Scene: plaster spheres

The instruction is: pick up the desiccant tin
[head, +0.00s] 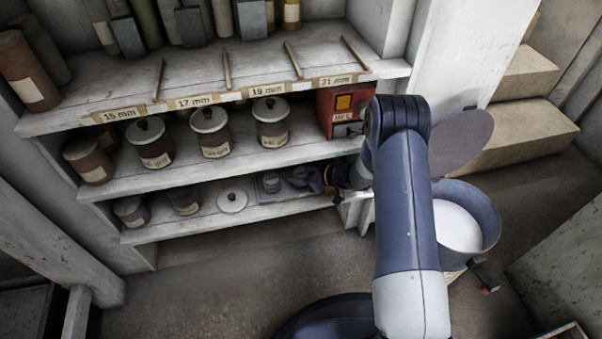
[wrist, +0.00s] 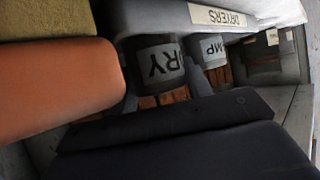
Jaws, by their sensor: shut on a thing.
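In the wrist view, a dark tin (wrist: 157,68) has a pale band whose upside-down letters read "DRY". It is under a shelf edge labelled "DRYERS" (wrist: 220,16). My gripper (wrist: 165,88) is shut on this tin, with a grey finger on each side. The tin's top is hidden by the shelf edge. In the head view my gripper (head: 335,178) reaches into the right end of the lower shelf. Small grey things lie just left of it; I cannot tell which is the tin.
A second banded tin (wrist: 211,49), reading "MP", stands close right of the held one. A large orange rounded thing (wrist: 65,85) is close on the left. A red box (head: 345,108) and lidded jars (head: 211,131) stand on the shelf above. An open blue drum (head: 462,224) stands right of my arm.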

